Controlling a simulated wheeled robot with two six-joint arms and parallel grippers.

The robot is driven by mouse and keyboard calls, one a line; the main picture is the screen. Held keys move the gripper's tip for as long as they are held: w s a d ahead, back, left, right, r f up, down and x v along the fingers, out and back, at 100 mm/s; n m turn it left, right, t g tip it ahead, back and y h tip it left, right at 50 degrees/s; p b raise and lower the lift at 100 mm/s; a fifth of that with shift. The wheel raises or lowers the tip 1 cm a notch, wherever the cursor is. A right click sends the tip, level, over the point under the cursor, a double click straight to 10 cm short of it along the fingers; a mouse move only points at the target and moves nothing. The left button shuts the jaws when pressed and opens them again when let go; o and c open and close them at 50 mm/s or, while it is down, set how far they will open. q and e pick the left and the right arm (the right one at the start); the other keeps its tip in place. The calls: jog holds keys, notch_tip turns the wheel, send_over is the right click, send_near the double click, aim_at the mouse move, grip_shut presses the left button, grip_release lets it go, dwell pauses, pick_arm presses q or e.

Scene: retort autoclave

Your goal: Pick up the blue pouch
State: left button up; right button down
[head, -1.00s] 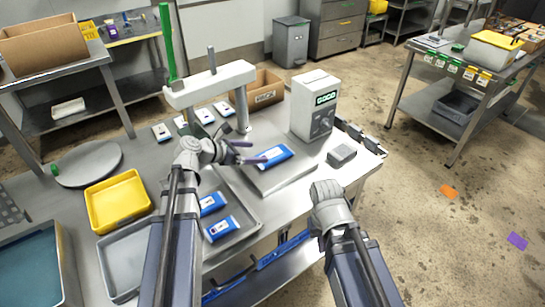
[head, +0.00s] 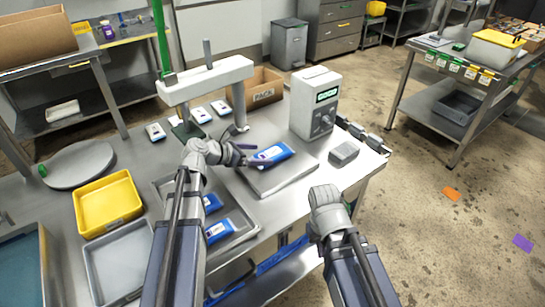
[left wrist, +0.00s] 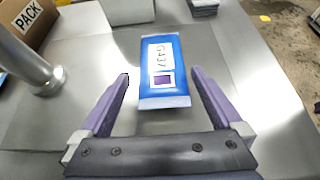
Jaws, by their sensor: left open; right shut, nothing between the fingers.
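A blue pouch (head: 268,156) with a white label lies flat on a low metal plate (head: 290,172) in front of the display box. In the left wrist view the same pouch (left wrist: 164,70) lies ahead of my fingers, its label reading G437. My left gripper (head: 250,154) is open beside the pouch. In the left wrist view the open fingers (left wrist: 158,82) stand either side of the pouch's near end, with gaps on both sides. My right gripper (head: 324,196) is shut and empty at the table's front edge, right of the plate.
More blue pouches (head: 219,231) lie in a grey tray, partly hidden by my left arm. A white gantry (head: 205,80) on a post, a display box (head: 315,102), a PACK carton (head: 262,92) and a grey block (head: 344,152) surround the plate. A yellow tray (head: 108,203) sits left.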

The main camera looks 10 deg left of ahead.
aim_at(268, 154)
pick_arm(q)
jog(key=b+x, duration=0.2)
jog(key=x, duration=0.3)
jog(key=shift+d, duration=0.1)
jog(key=shift+s+r, duration=0.1)
jog(key=shift+c, duration=0.6)
jog(key=c, duration=1.1)
notch_tip(268, 154, up, 10)
jog(key=p, duration=1)
